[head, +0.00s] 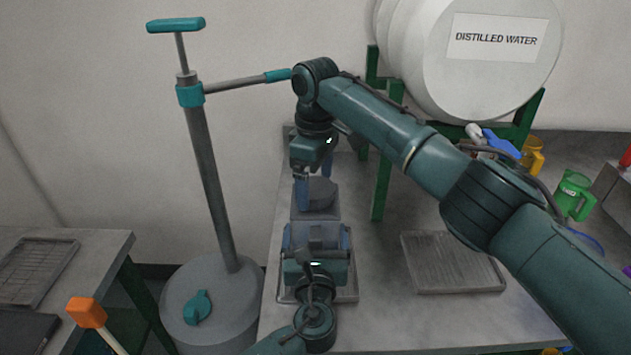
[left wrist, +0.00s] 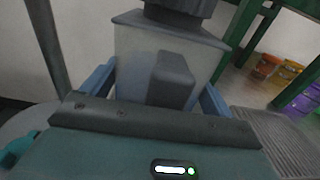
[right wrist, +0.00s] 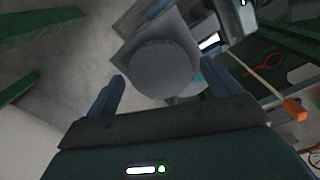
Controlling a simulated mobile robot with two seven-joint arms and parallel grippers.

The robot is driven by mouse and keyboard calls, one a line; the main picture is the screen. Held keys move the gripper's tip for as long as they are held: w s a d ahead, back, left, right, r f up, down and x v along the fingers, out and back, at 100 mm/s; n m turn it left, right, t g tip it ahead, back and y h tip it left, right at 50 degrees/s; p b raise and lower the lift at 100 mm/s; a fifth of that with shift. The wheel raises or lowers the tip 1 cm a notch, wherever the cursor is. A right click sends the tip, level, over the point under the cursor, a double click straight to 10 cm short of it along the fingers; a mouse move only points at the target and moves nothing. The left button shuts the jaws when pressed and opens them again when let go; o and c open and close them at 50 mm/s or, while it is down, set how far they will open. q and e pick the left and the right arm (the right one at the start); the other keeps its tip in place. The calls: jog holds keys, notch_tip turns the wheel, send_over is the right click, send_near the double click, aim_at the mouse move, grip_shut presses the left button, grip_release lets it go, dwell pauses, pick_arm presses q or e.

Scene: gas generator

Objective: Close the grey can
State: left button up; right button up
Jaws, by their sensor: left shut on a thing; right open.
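The grey can (head: 316,213) stands upright at the table's left side. Its squarish body and a grey blocky part (left wrist: 174,80) show in the left wrist view. A round grey cap (head: 321,192) sits on top; whether it is fully seated I cannot tell. My left gripper (head: 317,238) is shut on the can's body, blue fingers on both sides. My right gripper (head: 314,180) is open at the cap. In the right wrist view the cap (right wrist: 164,70) lies just ahead of and between the fingers, with gaps on both sides.
A tray (head: 347,296) lies under the can's area, and an empty ribbed tray (head: 452,262) lies to the right. A pump with a tall rod (head: 212,180) stands left of the table. Green rack legs (head: 382,185) and a water barrel (head: 470,60) are behind. Colored jugs (head: 572,195) stand right.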

pick_arm(q)
jog(key=o, duration=1.7)
pick_arm(e)
notch_tip(320, 180, up, 11)
jog(key=shift+r, duration=0.2)
